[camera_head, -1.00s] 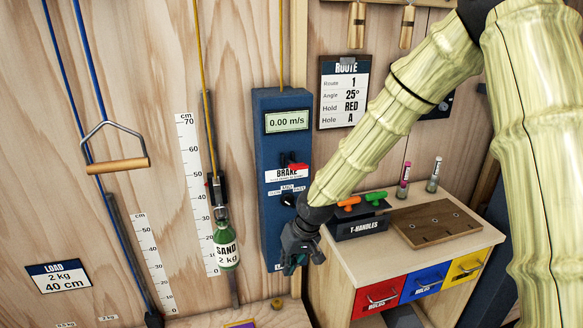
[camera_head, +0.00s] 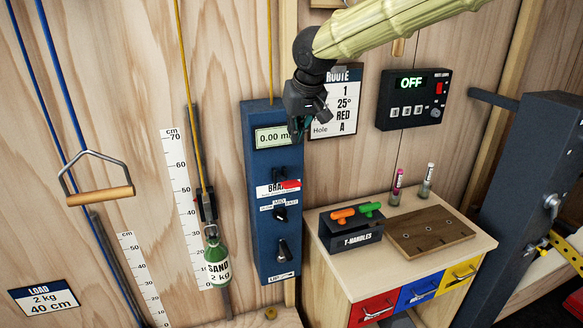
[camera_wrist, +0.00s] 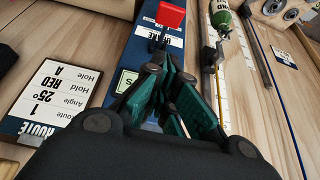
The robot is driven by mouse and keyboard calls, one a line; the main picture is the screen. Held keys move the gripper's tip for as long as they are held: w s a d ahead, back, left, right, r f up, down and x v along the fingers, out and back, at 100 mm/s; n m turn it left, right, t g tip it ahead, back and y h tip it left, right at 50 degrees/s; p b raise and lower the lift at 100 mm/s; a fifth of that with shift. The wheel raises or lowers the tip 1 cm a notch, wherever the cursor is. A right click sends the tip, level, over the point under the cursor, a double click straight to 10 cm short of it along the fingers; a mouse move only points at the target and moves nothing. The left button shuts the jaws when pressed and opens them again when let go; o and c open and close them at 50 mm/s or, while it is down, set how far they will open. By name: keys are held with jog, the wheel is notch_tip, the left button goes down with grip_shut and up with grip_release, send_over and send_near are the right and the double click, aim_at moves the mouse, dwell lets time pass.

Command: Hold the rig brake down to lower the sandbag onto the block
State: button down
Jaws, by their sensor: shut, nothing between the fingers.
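The blue rig box (camera_head: 259,225) stands upright on the wooden wall, its display partly behind my gripper and reading 0.00. The brake is a red-tipped lever (camera_head: 289,184) above its BRAKE label. In the wrist view the red brake handle (camera_wrist: 171,14) is beyond my fingertips. The green sandbag (camera_head: 216,262), marked SAND 2 kg, hangs on a yellow rope beside the upright cm scale (camera_head: 183,205). My gripper (camera_head: 297,138) is shut and empty in front of the display, above the brake and apart from it. I cannot make out the block for certain.
A wooden cabinet (camera_head: 395,268) with red, blue and yellow drawers carries a T-handles box (camera_head: 352,230) and a brown board (camera_head: 430,238). A control panel (camera_head: 413,99) reads OFF. A handle on blue rope (camera_head: 100,195) hangs at left.

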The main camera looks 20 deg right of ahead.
jog(key=p, duration=0.4)
send_over(291, 181)
jog(key=f, duration=0.8)
jog(key=shift+w+a+f, duration=0.2)
jog(key=shift+w+a, duration=0.05)
jog(key=shift+a, duration=0.05)
jog(key=f, duration=0.1)
jog(key=f+p, duration=0.1)
jog(key=shift+s+f, duration=0.2)
jog(key=shift+f, duration=0.2)
jog(key=shift+s+f+p, duration=0.25)
jog(key=shift+f+p, duration=0.1)
jog(key=shift+f, duration=0.5)
jog(key=shift+d, duration=0.15)
jog(key=shift+f, duration=0.1)
